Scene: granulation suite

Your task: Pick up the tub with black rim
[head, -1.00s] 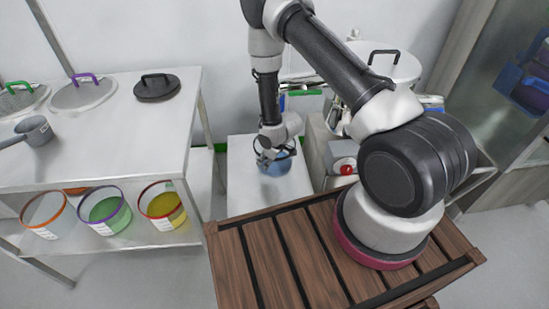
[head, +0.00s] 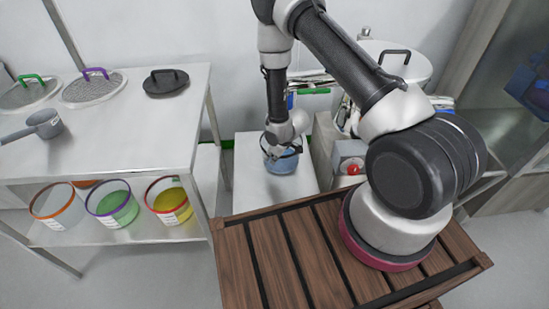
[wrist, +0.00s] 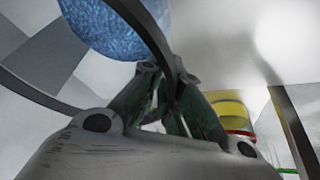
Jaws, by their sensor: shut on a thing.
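The tub with black rim (head: 283,164) holds something blue and is at the white stand beyond the wooden deck. My gripper (head: 277,146) reaches down to it from above. In the wrist view, the granular blue contents (wrist: 115,22) fill the top and the dark rim (wrist: 150,32) curves down to the fingertips. My gripper (wrist: 166,78) is shut on the rim there. I cannot tell whether the tub's base touches the stand.
The white stand (head: 250,190) is otherwise clear. Left is a steel table (head: 130,130) with lids and a grey scoop (head: 47,124). Orange-, purple- and red-rimmed tubs (head: 168,201) sit on its lower shelf. A machine with a red button (head: 353,169) stands close right.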

